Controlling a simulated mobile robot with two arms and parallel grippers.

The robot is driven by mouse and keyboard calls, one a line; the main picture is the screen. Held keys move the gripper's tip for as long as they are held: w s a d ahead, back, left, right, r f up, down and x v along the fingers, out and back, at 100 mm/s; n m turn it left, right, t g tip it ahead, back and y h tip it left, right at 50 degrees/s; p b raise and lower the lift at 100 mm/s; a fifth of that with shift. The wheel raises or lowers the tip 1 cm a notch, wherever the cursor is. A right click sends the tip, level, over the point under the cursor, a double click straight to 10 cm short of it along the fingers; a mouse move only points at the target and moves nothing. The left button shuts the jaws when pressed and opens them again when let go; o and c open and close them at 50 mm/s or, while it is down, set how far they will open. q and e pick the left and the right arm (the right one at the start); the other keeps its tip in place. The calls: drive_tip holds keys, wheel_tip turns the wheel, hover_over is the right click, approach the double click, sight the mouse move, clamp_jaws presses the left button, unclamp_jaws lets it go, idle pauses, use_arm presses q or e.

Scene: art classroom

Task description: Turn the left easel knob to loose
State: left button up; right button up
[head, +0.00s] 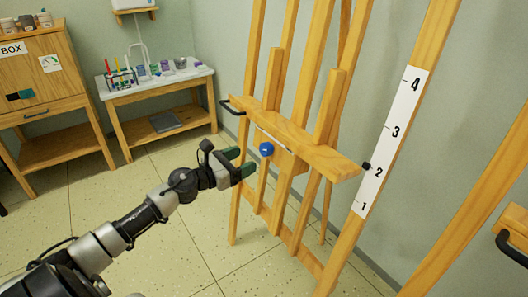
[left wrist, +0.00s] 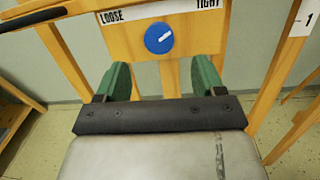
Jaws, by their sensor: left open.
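The blue round knob (head: 266,149) sits on the front of the wooden easel (head: 290,130), below its ledge. In the left wrist view the knob (left wrist: 159,38) has a white mark slanting to the upper right, toward the TIGHT side. The label strip (left wrist: 150,12) above it reads LOOSE at left and TIGHT at right. My left gripper (head: 240,161) is open and empty, just short of the knob. In the left wrist view its green fingers (left wrist: 162,80) stand either side of and below the knob, apart from it. My right gripper is not in view.
A white scale strip (head: 390,142) numbered 1 to 4 is on the easel's right leg; a black pointer (head: 366,166) is near 2. A black handle (head: 232,107) sticks out at the ledge's left end. A side table (head: 155,86) and a wooden cabinet (head: 55,111) stand behind left.

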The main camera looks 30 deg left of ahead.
sight(263, 151)
use_arm(q)
drive_tip(key=x, duration=0.7)
drive_tip(key=shift+a+f, duration=0.1)
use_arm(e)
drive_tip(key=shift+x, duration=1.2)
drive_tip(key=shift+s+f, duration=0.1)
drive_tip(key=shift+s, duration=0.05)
use_arm(q)
drive_tip(key=c, duration=0.9)
drive_tip(key=shift+p, duration=0.35)
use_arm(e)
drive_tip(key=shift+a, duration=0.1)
